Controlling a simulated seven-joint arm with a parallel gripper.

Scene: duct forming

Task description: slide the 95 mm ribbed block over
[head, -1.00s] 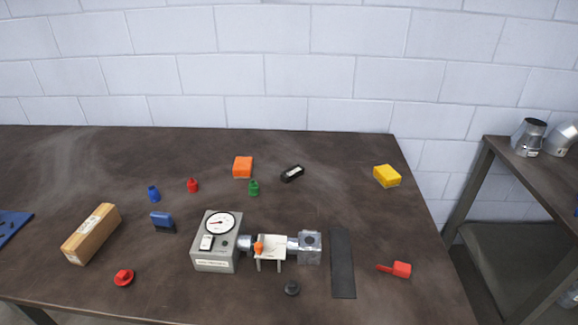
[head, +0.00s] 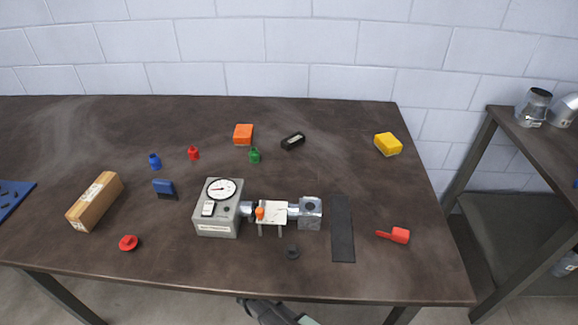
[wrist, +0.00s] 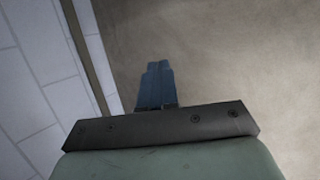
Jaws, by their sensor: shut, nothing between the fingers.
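I cannot tell for sure which thing is the 95 mm ribbed block; no ribs or size marks can be read at this scale. A grey metal block (head: 311,212) sits at the right end of the gauge machine (head: 218,221), in line with its shaft and a small white stand (head: 271,212). An orange block (head: 243,134) and a yellow block (head: 388,144) lie farther back on the table. My gripper (wrist: 157,66) shows in the wrist view with its dark fingers together and empty, away from all these objects. Its fingertips do not show clearly in the head view.
The dark table (head: 120,130) has a cardboard box (head: 95,202) at left and a black strip (head: 342,228) right of the machine. A side bench (head: 535,135) stands right.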

